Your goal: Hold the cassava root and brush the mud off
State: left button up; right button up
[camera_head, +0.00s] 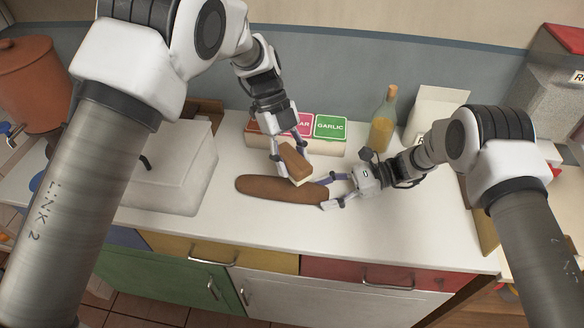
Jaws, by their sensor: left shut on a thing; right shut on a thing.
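The cassava root (265,188) is a long brown root lying lengthwise on the white counter, near the middle. My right gripper (327,191) is shut on its right end, coming in from the right. My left gripper (291,164) comes down from above, shut on a brush (294,160) with a brown wooden back and a pale lower edge. The brush is at the root's upper side, right of its middle. I cannot tell whether its bristles touch the root. Mud cannot be told apart from the brown skin.
Behind the grippers stands a box with coloured labels, one reading GARLIC (330,127). A bottle (384,120) and a white container (434,108) stand at the back right. A white box (172,170) is at left, with a terracotta pot (32,85) beyond. The front counter is clear.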

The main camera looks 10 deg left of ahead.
pick_arm(q)
jog(key=shift+r, duration=0.55)
jog(key=shift+r, duration=1.5)
pick_arm(e)
jog(key=shift+f, duration=0.1)
jog(key=o, duration=0.9)
jog(key=shift+o, duration=0.2)
jog(key=v, duration=1.2)
